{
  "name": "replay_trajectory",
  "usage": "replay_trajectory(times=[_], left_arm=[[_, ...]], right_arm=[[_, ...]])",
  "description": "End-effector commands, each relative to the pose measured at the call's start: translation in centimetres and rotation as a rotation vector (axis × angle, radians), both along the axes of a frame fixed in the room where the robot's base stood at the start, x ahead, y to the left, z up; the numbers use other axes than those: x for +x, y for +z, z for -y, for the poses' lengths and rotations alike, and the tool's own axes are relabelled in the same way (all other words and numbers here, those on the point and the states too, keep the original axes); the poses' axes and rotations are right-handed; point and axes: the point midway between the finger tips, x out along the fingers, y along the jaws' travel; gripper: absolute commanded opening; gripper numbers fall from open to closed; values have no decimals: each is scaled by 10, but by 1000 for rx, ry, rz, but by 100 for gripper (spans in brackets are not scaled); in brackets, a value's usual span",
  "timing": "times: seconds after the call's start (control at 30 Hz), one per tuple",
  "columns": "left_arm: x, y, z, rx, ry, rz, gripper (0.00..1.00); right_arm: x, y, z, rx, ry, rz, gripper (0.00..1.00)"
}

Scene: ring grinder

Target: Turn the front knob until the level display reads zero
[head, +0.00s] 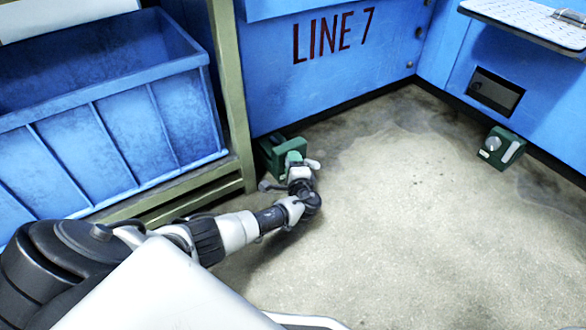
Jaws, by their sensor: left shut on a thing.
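A small green box-shaped device (272,150) sits on the floor at the foot of the blue wall, beside the olive frame post. My left arm reaches to it from the lower left. My left gripper (295,166) is at its front, shut on what appears to be its knob, which the gripper mostly hides. I cannot make out a level display or any reading. A similar green device (502,149) with a round grey knob (493,143) stands on the floor at the right wall, apart from my gripper. My right gripper is not in view.
Blue panels, one marked LINE 7 (335,35), close off the back and right. A shelf (535,22) juts out at upper right. The concrete floor (420,220) is clear.

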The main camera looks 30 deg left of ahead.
Motion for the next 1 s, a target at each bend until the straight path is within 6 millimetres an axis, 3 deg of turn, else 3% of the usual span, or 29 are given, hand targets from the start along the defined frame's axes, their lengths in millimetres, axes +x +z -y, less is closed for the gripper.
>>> replay_trajectory(times=[0.77, 0.8, 0.87, 1.0], left_arm=[[-1, -2, 0, -44, 0, 100, 26], [-1, -2, 0, -44, 0, 100, 52], [-1, -2, 0, -44, 0, 100, 61], [-1, -1, 0, -44, 0, 100, 61]], right_arm=[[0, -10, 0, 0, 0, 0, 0], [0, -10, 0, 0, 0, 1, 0], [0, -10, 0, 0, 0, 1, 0], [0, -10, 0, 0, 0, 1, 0]])
